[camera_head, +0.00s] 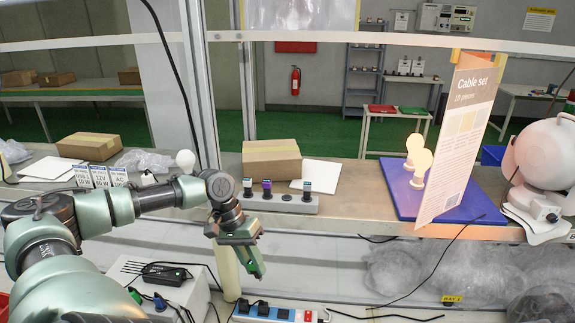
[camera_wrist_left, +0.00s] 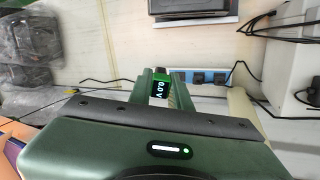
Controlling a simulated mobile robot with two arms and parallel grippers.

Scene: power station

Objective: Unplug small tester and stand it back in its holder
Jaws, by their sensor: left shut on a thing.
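My left gripper (camera_head: 257,272) points down in front of the shelf edge, above the lower bench in the head view. In the left wrist view its fingers (camera_wrist_left: 160,92) are shut on the small tester (camera_wrist_left: 159,88), a green block whose dark display reads about 0.0 V. A blue and white power strip (camera_head: 283,314) lies below the gripper; it also shows beyond the fingers in the left wrist view (camera_wrist_left: 205,78). A grey strip (camera_head: 285,203) on the shelf carries several small upright devices and may be the holder. My right gripper is not in view.
A grey vented box (camera_head: 165,287) and loose black cables lie on the lower bench.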

